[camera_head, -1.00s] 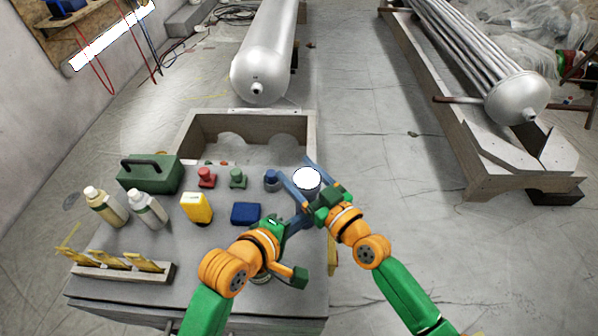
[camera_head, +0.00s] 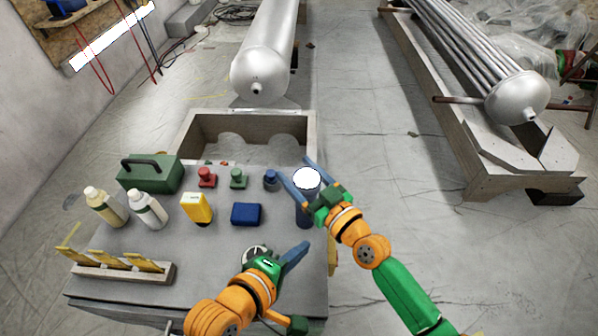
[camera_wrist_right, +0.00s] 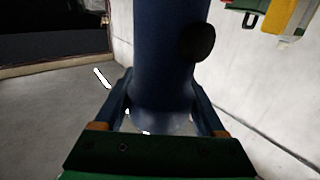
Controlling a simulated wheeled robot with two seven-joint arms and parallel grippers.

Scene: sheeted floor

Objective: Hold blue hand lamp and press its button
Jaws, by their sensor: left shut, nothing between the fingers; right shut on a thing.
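The blue hand lamp (camera_head: 304,214) stands upright at the right edge of the table, its round white top (camera_head: 306,179) facing up. My right gripper (camera_head: 299,183) is shut on the lamp, with a finger on either side of its body. The right wrist view shows the dark blue lamp body (camera_wrist_right: 160,65) between the fingers, with a round black button (camera_wrist_right: 197,42) on its side. My left gripper (camera_head: 303,249) is shut and empty, below and apart from the lamp. I cannot tell whether the lamp touches the table.
On the grey table (camera_head: 180,255) are a green toolbox (camera_head: 150,174), two bottles (camera_head: 147,208), a yellow item (camera_head: 196,208), a blue box (camera_head: 246,214) and several small coloured knobs (camera_head: 238,178).

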